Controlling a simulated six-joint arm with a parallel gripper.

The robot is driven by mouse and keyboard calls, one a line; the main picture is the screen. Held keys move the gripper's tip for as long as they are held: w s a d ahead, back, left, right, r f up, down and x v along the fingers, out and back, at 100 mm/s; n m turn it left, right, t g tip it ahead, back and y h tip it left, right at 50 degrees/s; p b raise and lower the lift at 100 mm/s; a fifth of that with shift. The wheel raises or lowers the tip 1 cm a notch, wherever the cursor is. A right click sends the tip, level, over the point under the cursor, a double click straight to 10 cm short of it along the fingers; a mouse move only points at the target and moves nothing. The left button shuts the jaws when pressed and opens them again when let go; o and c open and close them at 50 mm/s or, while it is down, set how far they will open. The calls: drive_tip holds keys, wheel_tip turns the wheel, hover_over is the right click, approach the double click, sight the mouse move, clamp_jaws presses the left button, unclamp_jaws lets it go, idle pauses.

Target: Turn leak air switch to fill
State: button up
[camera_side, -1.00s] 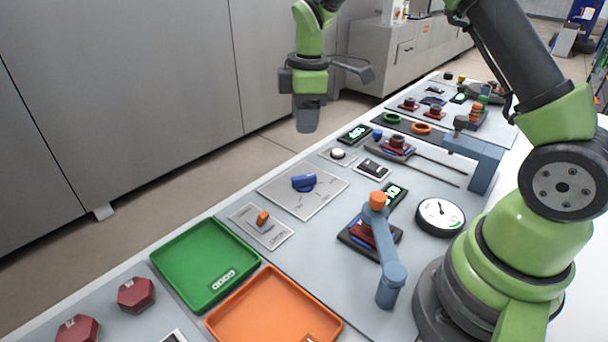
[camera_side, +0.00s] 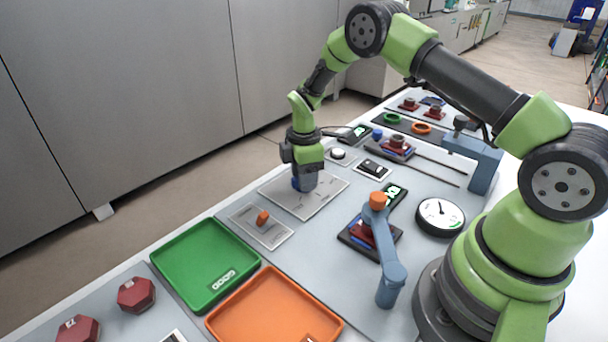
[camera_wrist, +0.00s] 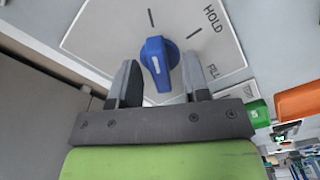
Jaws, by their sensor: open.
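The leak air switch is a blue knob (camera_wrist: 158,58) on a pale square plate (camera_wrist: 105,28) with dark marks and the words HOLD and FILL. In the wrist view HOLD is at the upper right and FILL lies right of the knob. The knob's white line slants down toward my gripper's base, not toward FILL. My gripper (camera_wrist: 160,66) is open, with one finger left of the knob and one right; gaps appear on both sides. In the side view my gripper (camera_side: 305,183) is low over the plate (camera_side: 328,190) and hides most of the knob.
A smaller plate with an orange switch (camera_side: 263,217) is beside the knob's plate. Green (camera_side: 195,252) and orange (camera_side: 270,310) trays lie at the front. A blue clamp arm (camera_side: 385,250) and a round gauge (camera_side: 440,216) stand to the right. A white button (camera_side: 338,153) is behind.

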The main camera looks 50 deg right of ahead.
clamp_jaws()
